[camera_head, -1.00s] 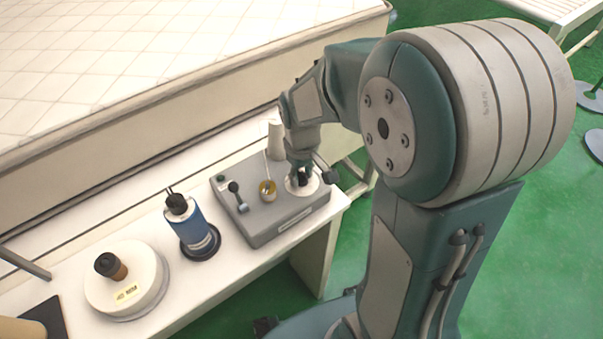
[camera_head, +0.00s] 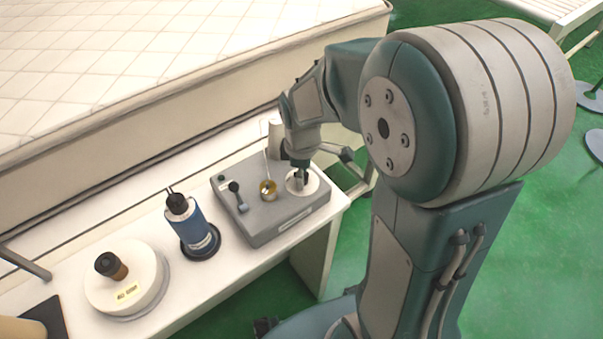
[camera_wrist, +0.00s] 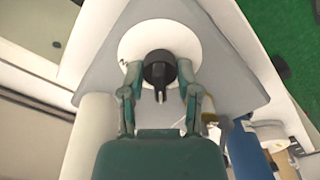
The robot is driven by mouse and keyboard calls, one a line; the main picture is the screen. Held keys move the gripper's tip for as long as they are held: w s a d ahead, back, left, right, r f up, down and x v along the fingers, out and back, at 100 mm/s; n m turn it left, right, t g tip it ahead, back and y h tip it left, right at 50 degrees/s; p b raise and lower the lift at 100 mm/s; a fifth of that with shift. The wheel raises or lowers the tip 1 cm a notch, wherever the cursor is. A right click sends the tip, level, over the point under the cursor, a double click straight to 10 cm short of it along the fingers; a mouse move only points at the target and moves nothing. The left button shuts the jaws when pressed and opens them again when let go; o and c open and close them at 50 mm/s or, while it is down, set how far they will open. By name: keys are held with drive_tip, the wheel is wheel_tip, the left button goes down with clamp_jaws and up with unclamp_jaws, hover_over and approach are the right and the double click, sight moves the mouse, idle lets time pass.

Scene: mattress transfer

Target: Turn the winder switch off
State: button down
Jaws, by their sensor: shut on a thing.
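The winder (camera_head: 258,226) is a grey box on the white bench. On its right end is a white round dial plate (camera_head: 316,190) with a black knob, the winder switch (camera_wrist: 158,68), at its middle. My gripper (camera_head: 301,181) points down over this plate. In the wrist view my gripper (camera_wrist: 159,82) has one finger on each side of the black knob, shut on it. A light pointer or slot on the knob faces the palm. In the head view the fingers mostly hide the knob.
On the winder stand a black-knobbed lever (camera_head: 235,188) and a brass cup (camera_head: 267,188) with a thin rod. The quilted mattress (camera_head: 130,70) lies behind the bench.

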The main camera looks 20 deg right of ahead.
drive_tip(key=shift+f, duration=0.1)
idle(0.4)
drive_tip(key=shift+c, duration=1.6)
unclamp_jaws()
wheel_tip(320, 180, up, 12)
